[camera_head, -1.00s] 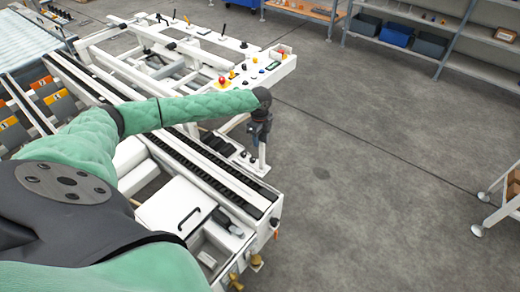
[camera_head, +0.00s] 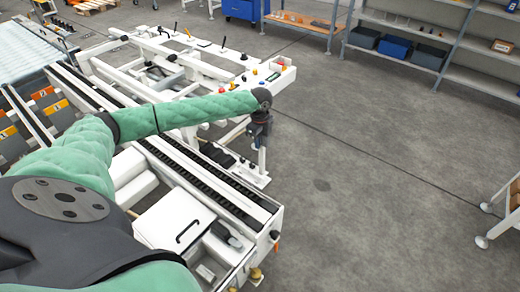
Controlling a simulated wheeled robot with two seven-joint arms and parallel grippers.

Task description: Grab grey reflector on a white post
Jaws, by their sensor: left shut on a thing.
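The white post (camera_head: 262,160) stands upright on a white base plate at the right end of the machine's black-toothed rail. My left gripper (camera_head: 259,138) reaches down from the green-sleeved arm to the top of this post. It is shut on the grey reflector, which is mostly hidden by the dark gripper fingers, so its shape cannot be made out. My right gripper is not in view.
A control panel (camera_head: 262,82) with coloured buttons lies just beyond the gripper. A white box (camera_head: 174,222) with a black handle sits on the machine nearer me. Shelves with blue bins (camera_head: 397,46) stand at the back.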

